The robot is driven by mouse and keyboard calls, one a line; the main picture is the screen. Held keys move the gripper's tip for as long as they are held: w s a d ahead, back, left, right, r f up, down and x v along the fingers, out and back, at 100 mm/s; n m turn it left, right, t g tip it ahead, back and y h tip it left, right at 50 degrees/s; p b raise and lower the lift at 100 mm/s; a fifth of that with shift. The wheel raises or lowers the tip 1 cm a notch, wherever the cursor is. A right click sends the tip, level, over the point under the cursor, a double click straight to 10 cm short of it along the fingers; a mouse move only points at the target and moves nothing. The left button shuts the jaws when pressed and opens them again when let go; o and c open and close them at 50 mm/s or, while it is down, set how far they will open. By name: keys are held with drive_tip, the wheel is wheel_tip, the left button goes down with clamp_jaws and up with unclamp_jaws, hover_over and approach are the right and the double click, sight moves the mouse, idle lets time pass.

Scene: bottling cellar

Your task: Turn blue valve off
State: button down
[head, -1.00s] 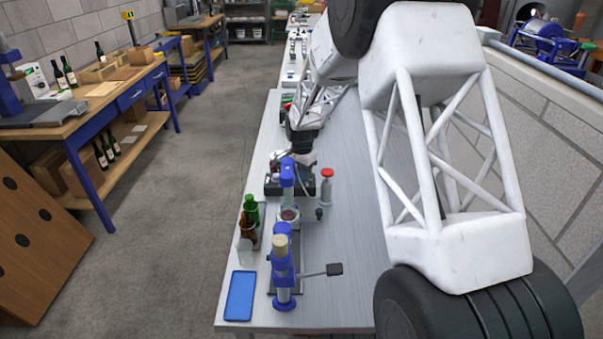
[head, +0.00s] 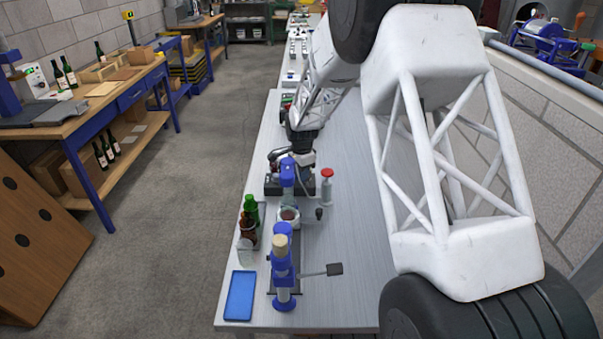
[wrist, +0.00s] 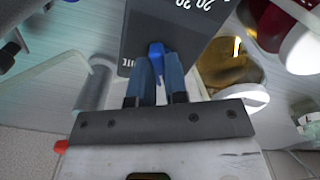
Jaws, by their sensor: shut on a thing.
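In the wrist view, the two blue-grey fingers of my gripper (wrist: 161,80) are closed around a small bright blue valve handle (wrist: 156,50). The handle stands against a dark panel (wrist: 185,22) with white numbers and lettering. The fingers hide the handle's lower part, and I cannot read its setting. The blue handle cannot be made out there.
A red-topped cylinder (head: 326,185) stands just right of the device. Nearer are a green bottle (head: 250,208), a brown bottle (head: 247,228), a blue lever press (head: 283,268) and a blue tray (head: 240,296). The bench's right side (head: 355,240) is clear.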

drive_tip(key=m, duration=0.5)
drive_tip(key=shift+m, duration=0.4)
drive_tip(key=c, duration=1.1)
unclamp_jaws()
drive_tip(key=shift+c, duration=0.2)
drive_tip(key=shift+r, duration=0.15)
wheel_tip(320, 180, up, 7)
drive_tip(key=shift+r, duration=0.3)
drive_tip(key=shift+r, duration=0.1)
